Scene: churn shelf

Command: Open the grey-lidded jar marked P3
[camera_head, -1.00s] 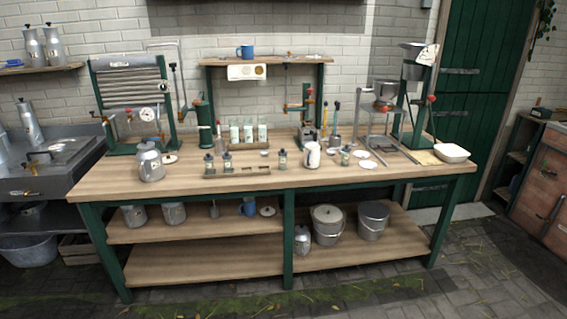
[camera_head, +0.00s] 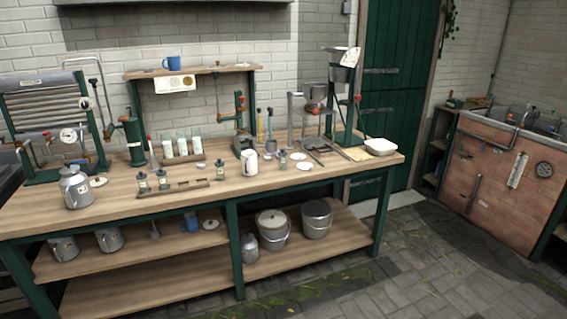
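Several small jars with pale labels and dark or grey lids stand on the wooden workbench (camera_head: 110,195). Two jars, a left one (camera_head: 143,183) and a right one (camera_head: 163,180), stand in a low wooden tray (camera_head: 188,187) at the front. A third jar (camera_head: 220,169) stands behind the tray's right end, and a fourth jar (camera_head: 283,161) stands right of the white jug. The labels are too small to read, so I cannot tell which is P3. Neither of my grippers is in view.
A metal churn can (camera_head: 75,188) stands at the bench's left, a white jug (camera_head: 250,163) near the middle, and a white bowl (camera_head: 380,146) at the right end. Glass bottles (camera_head: 182,145) stand behind. Lidded pails (camera_head: 272,229) sit on the lower shelf. Paved floor (camera_head: 400,260) is clear in front.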

